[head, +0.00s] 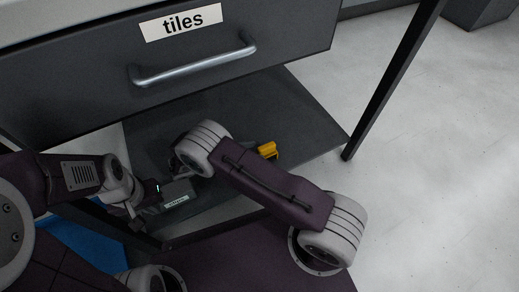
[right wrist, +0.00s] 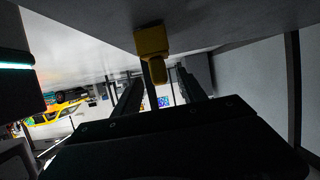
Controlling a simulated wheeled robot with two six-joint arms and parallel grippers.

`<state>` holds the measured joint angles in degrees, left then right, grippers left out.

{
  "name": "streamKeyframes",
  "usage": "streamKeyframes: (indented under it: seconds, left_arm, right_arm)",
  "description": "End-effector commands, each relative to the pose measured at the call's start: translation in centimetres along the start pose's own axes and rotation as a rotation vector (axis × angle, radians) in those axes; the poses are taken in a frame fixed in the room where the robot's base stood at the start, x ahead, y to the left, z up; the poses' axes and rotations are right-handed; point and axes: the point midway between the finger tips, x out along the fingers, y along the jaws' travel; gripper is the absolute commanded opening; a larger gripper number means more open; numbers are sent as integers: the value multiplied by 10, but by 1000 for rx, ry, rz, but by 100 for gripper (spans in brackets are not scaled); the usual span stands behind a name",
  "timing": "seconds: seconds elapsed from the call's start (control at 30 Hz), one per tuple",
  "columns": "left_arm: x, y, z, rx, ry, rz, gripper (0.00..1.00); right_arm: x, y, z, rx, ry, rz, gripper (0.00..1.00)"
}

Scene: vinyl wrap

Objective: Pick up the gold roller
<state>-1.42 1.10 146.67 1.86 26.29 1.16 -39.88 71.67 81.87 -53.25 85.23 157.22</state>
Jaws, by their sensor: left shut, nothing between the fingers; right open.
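The gold roller (head: 267,150) shows in the head view as a small yellow piece on the dark lower shelf, just past my right forearm, which hides part of its surroundings. In the right wrist view a yellow piece (right wrist: 152,42) hangs from the upper edge, ahead of the fingers and roughly centred between them. My right gripper (right wrist: 161,82) is open there; I cannot tell whether it touches the roller. In the head view my right arm mostly hides this gripper. My left gripper (head: 137,215) is shut and empty at the shelf's front left, away from the roller.
The dark lower shelf (head: 305,130) lies under a grey drawer labelled "tiles" (head: 275,35) with a metal handle (head: 195,62). A black table leg (head: 392,85) stands at the right. A blue surface (head: 85,243) shows lower left. Light floor lies open at right.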

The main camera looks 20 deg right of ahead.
Motion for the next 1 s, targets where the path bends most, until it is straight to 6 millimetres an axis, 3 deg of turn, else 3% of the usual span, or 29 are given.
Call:
streamKeyframes:
  seconds: [0.17, 0.37, 0.5, 0.8, 1.0]
  left_arm:
    - [0, 0, 0, 0, 0, 0, 0]
    - [0, 0, 0, 0, 0, 0, 0]
    - [0, 0, 0, 0, 0, 0, 0]
    - [0, 0, 0, 0, 0, 0, 0]
    - [0, 0, 0, 0, 0, 0, 0]
  right_arm:
    - [2, 1, 0, 11, -1, 0, 49]
    - [30, 1, 0, 9, -1, 2, 49]
    - [38, 1, 0, 9, -2, 1, 49]
    - [87, 1, 1, 9, -3, 2, 49]
    - [90, 1, 1, 8, -3, 0, 49]
